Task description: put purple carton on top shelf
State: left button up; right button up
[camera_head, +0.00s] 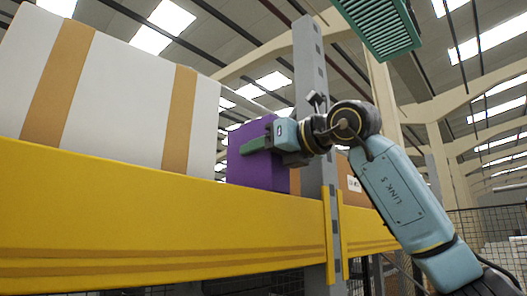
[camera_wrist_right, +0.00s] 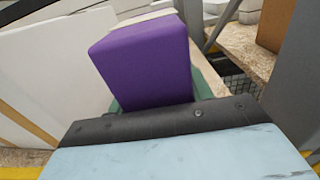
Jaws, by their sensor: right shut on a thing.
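The purple carton (camera_head: 251,168) is at the shelf's yellow front beam (camera_head: 150,220), between a large white box and a grey upright. My right gripper (camera_head: 262,145) is shut on it, with a green finger across its side. In the right wrist view the purple carton (camera_wrist_right: 147,65) stands just beyond the dark edge of my gripper, above or on the chipboard shelf (camera_wrist_right: 207,75); I cannot tell whether it touches the board. My left gripper is not in view.
The white box with tan bands (camera_head: 130,90) stands close on the left. The grey upright (camera_head: 312,100) is close on the right, with a brown box (camera_head: 352,183) beyond it. A green slatted object (camera_head: 378,28) hangs overhead.

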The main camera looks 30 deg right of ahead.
jog(key=shift+a, duration=0.1)
jog(key=o, duration=0.7)
jog(key=shift+w+f, duration=0.1)
jog(key=shift+f, duration=0.1)
jog(key=o, duration=0.5)
jog(key=shift+r, duration=0.2)
jog(key=shift+b+v, duration=2.2)
jog(key=shift+v, duration=3.9)
